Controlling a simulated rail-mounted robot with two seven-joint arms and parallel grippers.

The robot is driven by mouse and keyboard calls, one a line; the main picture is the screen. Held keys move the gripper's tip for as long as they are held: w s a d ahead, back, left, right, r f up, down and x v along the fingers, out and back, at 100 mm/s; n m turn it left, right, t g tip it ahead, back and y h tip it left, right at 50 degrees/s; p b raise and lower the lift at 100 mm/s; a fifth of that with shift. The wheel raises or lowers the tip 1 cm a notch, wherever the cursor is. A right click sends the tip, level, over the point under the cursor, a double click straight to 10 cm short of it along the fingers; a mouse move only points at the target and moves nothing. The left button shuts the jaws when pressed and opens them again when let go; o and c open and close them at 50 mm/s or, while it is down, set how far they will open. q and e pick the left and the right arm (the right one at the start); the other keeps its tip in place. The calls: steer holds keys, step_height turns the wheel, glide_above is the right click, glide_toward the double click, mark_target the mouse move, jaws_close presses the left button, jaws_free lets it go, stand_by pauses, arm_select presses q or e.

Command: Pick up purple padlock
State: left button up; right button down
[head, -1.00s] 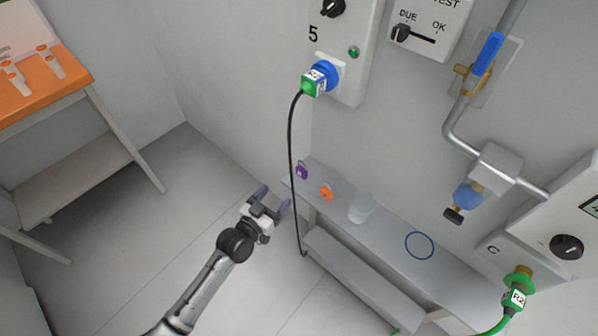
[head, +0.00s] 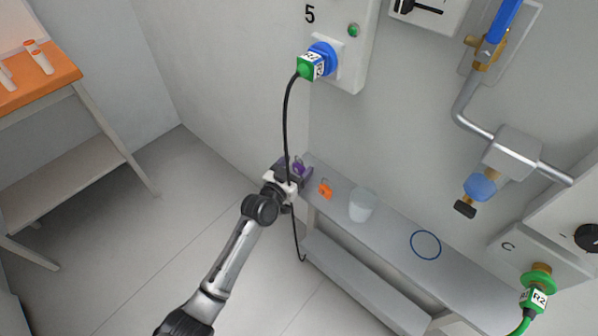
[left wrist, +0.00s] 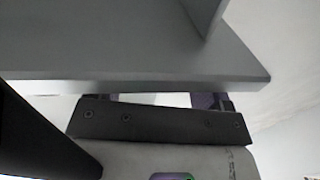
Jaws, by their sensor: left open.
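The purple padlock (head: 299,165) is at the left end of the grey wall shelf (head: 390,232) in the head view. My left gripper (head: 294,170) is open at that shelf end, with its purple-tipped fingers to either side of the padlock. I cannot tell whether the fingers touch it. In the left wrist view, the grey shelf (left wrist: 130,55) hides the fingertips, and the padlock does not show there. My right gripper is in neither view.
A black cable (head: 287,120) hangs from the green-and-blue plug (head: 314,64) across my left gripper. An orange padlock (head: 325,190), a translucent cup (head: 362,205) and a blue ring (head: 426,245) are along the shelf. An orange-topped table (head: 45,90) stands at left.

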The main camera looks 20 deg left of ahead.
arm_select(q)
steer(key=shift+w+d, duration=0.2)
steer(key=shift+w, duration=0.5)
steer(key=c, duration=1.1)
